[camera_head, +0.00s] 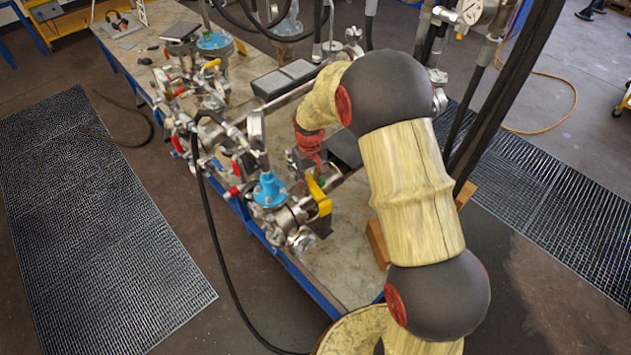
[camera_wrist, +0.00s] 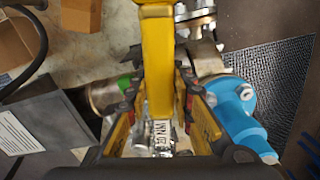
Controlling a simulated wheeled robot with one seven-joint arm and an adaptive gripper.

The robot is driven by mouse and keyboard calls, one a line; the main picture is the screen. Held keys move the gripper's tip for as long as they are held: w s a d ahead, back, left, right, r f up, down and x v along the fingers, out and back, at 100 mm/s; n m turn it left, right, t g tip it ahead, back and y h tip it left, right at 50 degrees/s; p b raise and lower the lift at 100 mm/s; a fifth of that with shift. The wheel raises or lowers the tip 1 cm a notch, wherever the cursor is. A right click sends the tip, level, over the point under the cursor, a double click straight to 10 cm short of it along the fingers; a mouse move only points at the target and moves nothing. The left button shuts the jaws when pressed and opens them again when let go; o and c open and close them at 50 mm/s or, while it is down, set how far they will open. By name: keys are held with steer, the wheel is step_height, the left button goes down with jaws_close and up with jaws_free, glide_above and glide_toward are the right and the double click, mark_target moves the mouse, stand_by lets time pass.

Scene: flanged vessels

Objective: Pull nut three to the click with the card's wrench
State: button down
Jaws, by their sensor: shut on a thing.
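My gripper (camera_wrist: 160,78) is low over the bench, beside the near flanged vessel, and its two fingers close on either side of a yellow lever-like bar (camera_wrist: 157,40). The bar also shows below the gripper in the head view (camera_head: 319,194). Whether it belongs to a wrench or to the vessel's valve I cannot tell. A blue flanged fitting (camera_head: 269,190) stands to its left; in the wrist view it is at the right (camera_wrist: 238,108). Bright metal parts (camera_wrist: 160,135) show between the fingers. Nut three and the card cannot be picked out with certainty.
The bench (camera_head: 345,270) carries pipework with red-handled valves and another blue-topped vessel (camera_head: 215,42) farther back. A dark box with a white label (camera_wrist: 15,135) is near my gripper. A black hose (camera_head: 215,240) hangs off the left edge. Floor grating (camera_head: 85,220) lies at left.

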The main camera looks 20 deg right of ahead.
steer(key=shift+a+m, duration=0.7)
steer(key=shift+a, duration=0.05)
steer(key=shift+d+r+p, duration=0.1)
steer(key=shift+r+p, duration=1.25)
steer(key=shift+r, duration=1.3)
steer(key=shift+f, duration=0.1)
